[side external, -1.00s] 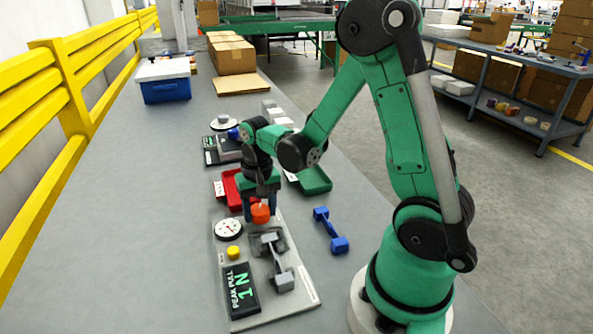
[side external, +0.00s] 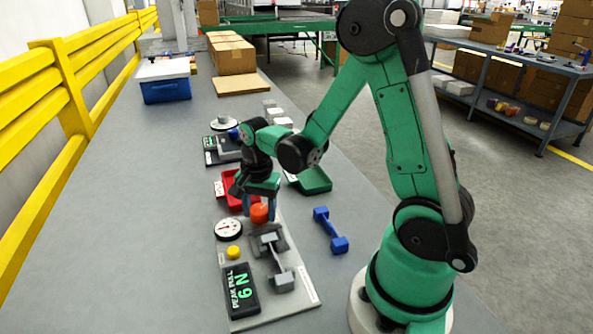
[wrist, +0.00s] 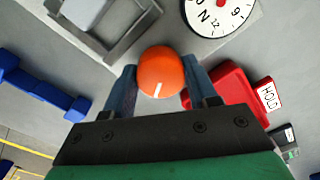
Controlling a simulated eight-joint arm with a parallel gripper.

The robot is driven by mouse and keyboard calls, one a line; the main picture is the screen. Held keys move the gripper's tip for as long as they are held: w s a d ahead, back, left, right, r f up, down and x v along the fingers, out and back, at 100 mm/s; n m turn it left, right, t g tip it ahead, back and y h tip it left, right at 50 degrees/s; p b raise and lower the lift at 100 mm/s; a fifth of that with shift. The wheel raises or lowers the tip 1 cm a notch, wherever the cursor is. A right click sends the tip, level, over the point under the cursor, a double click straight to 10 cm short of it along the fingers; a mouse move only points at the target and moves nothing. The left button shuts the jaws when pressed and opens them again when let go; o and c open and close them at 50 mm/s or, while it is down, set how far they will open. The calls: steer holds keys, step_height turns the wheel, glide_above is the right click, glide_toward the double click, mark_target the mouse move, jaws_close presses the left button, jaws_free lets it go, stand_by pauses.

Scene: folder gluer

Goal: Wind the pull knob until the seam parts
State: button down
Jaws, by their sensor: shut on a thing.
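The orange pull knob (side external: 259,213) sits at the far end of the grey tester plate (side external: 262,318). My gripper (side external: 258,207) points down over it with its blue fingers on either side. In the wrist view the knob (wrist: 160,72) lies between the two fingertips, its white mark pointing toward the palm. The gripper is shut on the knob. The peak pull display (side external: 241,290) reads 6 N in green. A grey clamp piece (side external: 273,250) stands on the plate in front of the knob; I cannot make out a seam there.
A round dial (side external: 228,229) and a yellow button (side external: 233,252) are left of the clamp. A red tray (side external: 229,190) marked HOLD is just behind my gripper, a green tray (side external: 314,181) behind right. A blue dumbbell-shaped piece (side external: 330,230) lies right of the plate.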

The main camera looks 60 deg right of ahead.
mark_target(259, 209)
stand_by(0.4)
steer(key=shift+c, duration=1.3)
jaws_free()
steer(key=shift+s+r, duration=0.1)
steer(key=shift+r, duration=2.7)
